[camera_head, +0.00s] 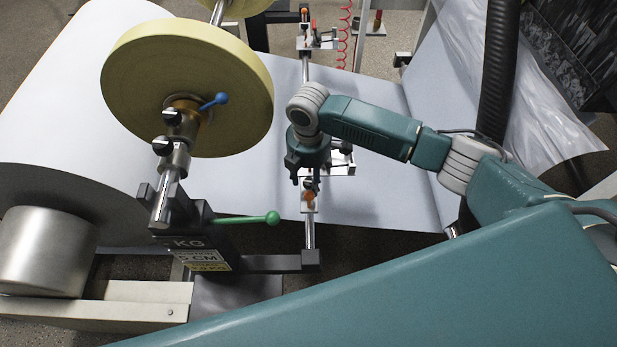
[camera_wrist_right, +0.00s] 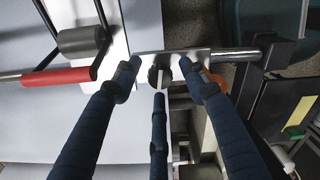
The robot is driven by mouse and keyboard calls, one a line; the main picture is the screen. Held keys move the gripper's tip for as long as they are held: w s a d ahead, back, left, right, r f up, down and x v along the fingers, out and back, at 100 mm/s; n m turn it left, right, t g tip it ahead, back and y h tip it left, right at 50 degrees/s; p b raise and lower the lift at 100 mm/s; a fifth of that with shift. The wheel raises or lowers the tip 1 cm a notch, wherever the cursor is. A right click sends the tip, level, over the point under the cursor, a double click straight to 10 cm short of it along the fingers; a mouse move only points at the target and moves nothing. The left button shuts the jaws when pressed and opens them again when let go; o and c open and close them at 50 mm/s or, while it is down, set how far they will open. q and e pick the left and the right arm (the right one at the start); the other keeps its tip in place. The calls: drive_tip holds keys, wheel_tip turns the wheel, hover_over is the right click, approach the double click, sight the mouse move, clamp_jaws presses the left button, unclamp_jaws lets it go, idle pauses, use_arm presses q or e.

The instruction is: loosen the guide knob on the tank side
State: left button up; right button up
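My right gripper (camera_head: 306,180) points down over a metal guide bracket (camera_head: 301,204) on the near end of a steel rod. In the right wrist view its three dark fingers are spread, and the gripper (camera_wrist_right: 159,82) is open. A small black guide knob (camera_wrist_right: 155,71) on the metal plate (camera_wrist_right: 226,55) lies between the fingertips; I cannot tell whether any finger touches it. An orange knob (camera_wrist_right: 214,80) sits just right of the right finger, and also shows in the head view (camera_head: 309,196). My left gripper is not in view.
A yellow tape roll (camera_head: 185,65) on a spindle stands left of the gripper. A green-tipped lever (camera_head: 271,217) and black frame (camera_head: 275,263) lie nearby at lower left. A white paper web (camera_head: 375,197) spreads below. A second guide (camera_head: 318,40) is at the rod's far end.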

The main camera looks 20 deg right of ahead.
clamp_jaws()
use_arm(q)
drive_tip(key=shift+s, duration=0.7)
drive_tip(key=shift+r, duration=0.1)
use_arm(e)
drive_tip(key=shift+r, duration=0.1)
drive_tip(key=n+p, duration=0.2)
drive_tip(key=n, duration=0.1)
drive_tip(key=shift+r, duration=0.1)
drive_tip(key=n+p, duration=0.2)
drive_tip(key=n, duration=0.4)
drive_tip(key=shift+n, duration=0.3)
drive_tip(key=n, duration=0.2)
drive_tip(key=shift+n+p, duration=0.3)
drive_tip(key=shift+n, duration=0.1)
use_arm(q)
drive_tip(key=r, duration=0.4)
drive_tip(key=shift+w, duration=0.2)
use_arm(e)
drive_tip(key=n, duration=0.5)
drive_tip(key=shift+n, duration=0.3)
